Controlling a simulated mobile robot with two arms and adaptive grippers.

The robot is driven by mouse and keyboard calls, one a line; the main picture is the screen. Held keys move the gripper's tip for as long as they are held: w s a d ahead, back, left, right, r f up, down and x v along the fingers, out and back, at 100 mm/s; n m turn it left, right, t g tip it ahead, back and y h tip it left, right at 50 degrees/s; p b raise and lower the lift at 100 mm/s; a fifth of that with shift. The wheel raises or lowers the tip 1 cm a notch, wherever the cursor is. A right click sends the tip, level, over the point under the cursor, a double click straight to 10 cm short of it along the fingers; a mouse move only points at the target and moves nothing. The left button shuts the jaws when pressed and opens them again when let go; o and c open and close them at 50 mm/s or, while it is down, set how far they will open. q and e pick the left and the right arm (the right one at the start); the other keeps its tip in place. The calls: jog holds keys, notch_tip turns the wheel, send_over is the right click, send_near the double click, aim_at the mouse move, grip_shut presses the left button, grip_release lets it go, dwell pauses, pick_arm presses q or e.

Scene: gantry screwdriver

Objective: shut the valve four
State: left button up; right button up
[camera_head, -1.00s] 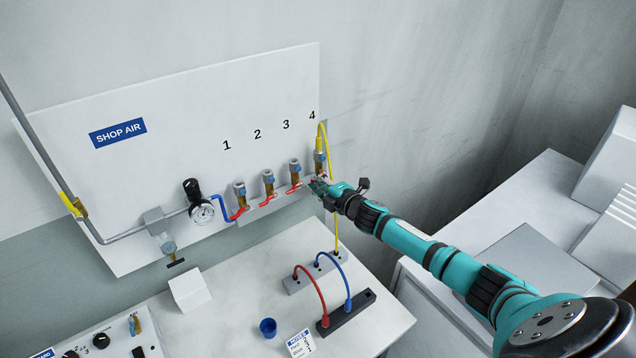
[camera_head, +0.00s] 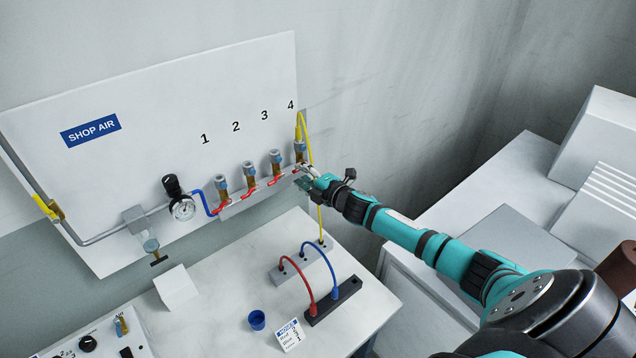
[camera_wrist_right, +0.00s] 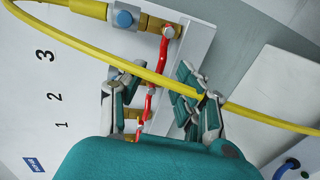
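Valve four (camera_head: 299,152) is a brass valve at the right end of the row, under the number 4, with the yellow hose on top. In the wrist view its red handle (camera_wrist_right: 164,48) lies just ahead of the gap between my fingers, apart from both as far as I can tell. My right gripper (camera_head: 309,180) is just below and right of the valve. In the wrist view the right gripper (camera_wrist_right: 158,80) has its fingers spread apart with nothing clasped. The yellow hose (camera_wrist_right: 150,72) passes across the fingers. My left gripper is out of view.
Valve three (camera_head: 276,163), valve two (camera_head: 249,174) and valve one (camera_head: 222,187) stand left of valve four with red handles. A pressure gauge (camera_head: 183,209) is further left.

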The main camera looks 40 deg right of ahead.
jog(key=a+v, duration=0.1)
jog(key=v, duration=0.9)
jog(key=shift+d, duration=0.5)
jog(key=shift+s, duration=0.1)
